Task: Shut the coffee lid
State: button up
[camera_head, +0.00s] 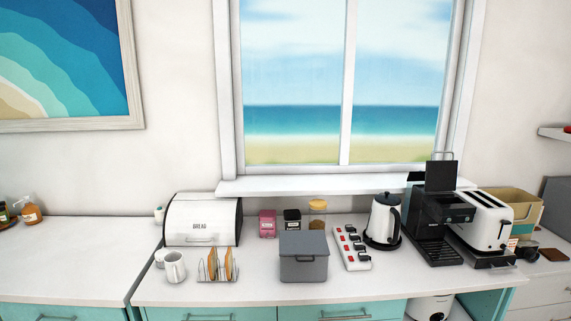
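A black coffee machine (432,225) stands on the right part of the counter, between the kettle and the toaster. A flat black lid (441,176) stands upright at its top, raised open above the body. The machine's lower front has a dark drip tray (443,253). My gripper is not in view.
A white kettle (384,219) stands close on the left of the machine and a white toaster (486,219) close on its right. A power strip (352,247), a grey box (303,256), a toast rack (218,267), a mug (174,267) and a bread bin (203,220) stand further left.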

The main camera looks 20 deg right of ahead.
aim_at(440, 176)
jog(key=z, duration=1.45)
jog(key=i+l+z, duration=0.35)
jog(key=i+z, duration=0.75)
jog(key=i, duration=0.15)
jog(key=i+z, duration=0.45)
jog(key=i, duration=0.6)
jog(key=i+u, duration=0.2)
jog(key=u, duration=0.2)
jog(key=i+l+u, duration=0.1)
jog(key=u, duration=0.25)
jog(key=i+l+u, duration=0.15)
jog(key=u, duration=0.25)
jog(key=i+l, duration=0.05)
jog(key=i, duration=0.05)
